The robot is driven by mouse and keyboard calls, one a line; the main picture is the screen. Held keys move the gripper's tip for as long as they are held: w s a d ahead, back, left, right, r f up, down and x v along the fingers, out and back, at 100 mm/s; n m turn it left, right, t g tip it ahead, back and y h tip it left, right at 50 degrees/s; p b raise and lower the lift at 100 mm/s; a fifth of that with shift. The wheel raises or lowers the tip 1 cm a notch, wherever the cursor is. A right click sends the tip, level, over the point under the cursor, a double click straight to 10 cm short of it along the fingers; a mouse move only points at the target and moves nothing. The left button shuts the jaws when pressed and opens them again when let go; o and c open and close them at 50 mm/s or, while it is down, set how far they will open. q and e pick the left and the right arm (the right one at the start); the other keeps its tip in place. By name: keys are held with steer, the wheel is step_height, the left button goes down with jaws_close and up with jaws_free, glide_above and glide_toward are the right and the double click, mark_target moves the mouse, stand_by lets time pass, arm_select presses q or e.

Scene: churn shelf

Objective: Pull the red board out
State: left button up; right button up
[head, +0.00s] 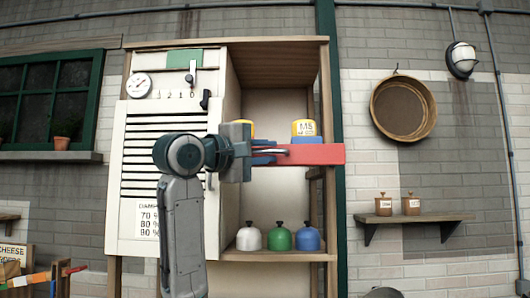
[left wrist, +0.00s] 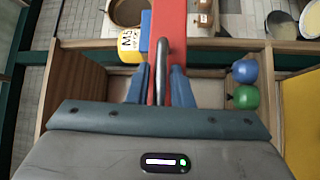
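The red board (head: 318,154) lies level at mid-height, across the open right bay of the shelf. It also shows in the left wrist view (left wrist: 168,22), reaching away from me. A curved metal handle (left wrist: 161,72) is on its near side. My left gripper (head: 270,152) is at the handle, with its blue fingers (left wrist: 160,88) one on each side of it. Narrow gaps seem to show between fingers and handle, so it looks open. My gripper hides the board's left end in the head view. My right gripper is in neither view.
White, green (head: 280,237) and blue domed weights stand on the lower shelf. A white slatted panel (head: 130,175) is at left, a green post (head: 330,80) at right.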

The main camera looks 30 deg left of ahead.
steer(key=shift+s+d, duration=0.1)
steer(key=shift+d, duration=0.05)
arm_select(q)
steer(key=shift+s+f, duration=0.1)
steer(key=shift+s, duration=0.05)
steer(key=b+v, duration=0.3)
steer(key=v, duration=0.3)
steer(key=shift+a+f, duration=0.1)
steer(key=shift+f, duration=0.05)
steer(key=b+v, duration=0.1)
steer(key=v, duration=0.3)
steer(key=shift+s, duration=0.3)
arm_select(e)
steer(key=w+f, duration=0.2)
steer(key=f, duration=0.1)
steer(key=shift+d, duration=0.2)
